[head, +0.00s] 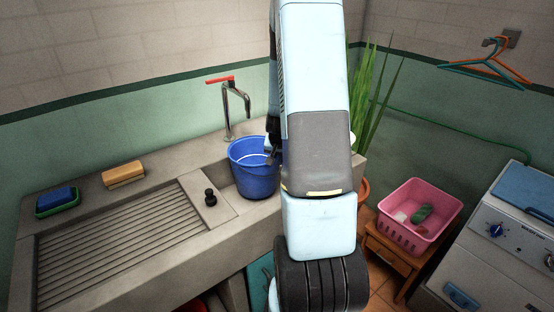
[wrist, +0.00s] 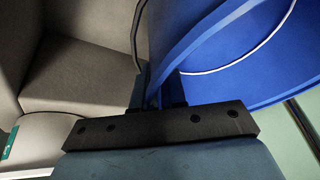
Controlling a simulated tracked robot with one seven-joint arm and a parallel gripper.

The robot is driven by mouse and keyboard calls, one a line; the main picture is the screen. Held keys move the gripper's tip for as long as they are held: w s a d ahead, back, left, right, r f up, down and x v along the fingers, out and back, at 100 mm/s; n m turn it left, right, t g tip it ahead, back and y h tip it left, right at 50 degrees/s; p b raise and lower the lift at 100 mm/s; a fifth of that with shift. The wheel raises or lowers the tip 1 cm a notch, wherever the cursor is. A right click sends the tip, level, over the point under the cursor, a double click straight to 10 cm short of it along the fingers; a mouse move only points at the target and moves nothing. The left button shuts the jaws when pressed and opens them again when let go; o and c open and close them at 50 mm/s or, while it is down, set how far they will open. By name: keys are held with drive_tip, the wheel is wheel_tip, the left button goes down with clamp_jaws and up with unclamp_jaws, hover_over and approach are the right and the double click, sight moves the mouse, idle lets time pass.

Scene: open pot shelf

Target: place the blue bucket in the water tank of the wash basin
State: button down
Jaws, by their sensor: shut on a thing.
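The blue bucket (head: 252,178) is upright at the water tank, the open hollow at the right end of the grey wash basin (head: 222,208). Its base shows within the tank opening; I cannot tell whether it touches the tank floor. My gripper (head: 272,152) is at the bucket's right rim, partly hidden by my arm. In the wrist view my gripper (wrist: 160,98) is shut on the wall of the bucket (wrist: 210,45) at its rim, with the white handle wire inside. Grey concrete of the basin (wrist: 75,75) lies to the left there.
A red-handled faucet (head: 235,105) stands behind the bucket. A black stopper (head: 210,197) is on the ledge left of the tank. A plant (head: 375,105) and a pink basket (head: 420,215) are right.

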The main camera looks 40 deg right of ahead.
drive_tip(key=shift+f, duration=0.6)
drive_tip(key=c, duration=1.2)
unclamp_jaws()
drive_tip(key=shift+r, duration=0.1)
drive_tip(key=shift+r, duration=0.2)
drive_tip(key=s+a+r+n+y, duration=0.1)
drive_tip(key=s+a+r, duration=0.3)
drive_tip(key=r, duration=0.6)
drive_tip(key=s+a+r+n, duration=0.1)
drive_tip(key=s+a+r, duration=0.1)
drive_tip(key=a+r, duration=0.55)
drive_tip(key=s+a+r+n, duration=0.2)
drive_tip(key=s+a+r, duration=0.2)
drive_tip(key=s, duration=0.1)
drive_tip(key=s+a+r+n+t, duration=0.1)
drive_tip(key=s+a+r+n, duration=0.1)
drive_tip(key=s+a+r, duration=0.3)
drive_tip(key=s+a+r+n+y, duration=0.1)
drive_tip(key=s+a+r+n, duration=0.1)
drive_tip(key=s+a+r, duration=0.2)
drive_tip(key=shift+s+a+r+n+t, duration=0.1)
drive_tip(key=shift+s+r+n, duration=0.1)
drive_tip(key=shift+s, duration=0.35)
drive_tip(key=shift+s+a+r+n+t, duration=0.1)
drive_tip(key=shift+s+r, duration=0.15)
drive_tip(key=shift+s, duration=0.3)
drive_tip(key=shift+s+a+r+n+t, duration=0.1)
drive_tip(key=shift+s+r, duration=0.1)
drive_tip(key=shift+s, duration=0.35)
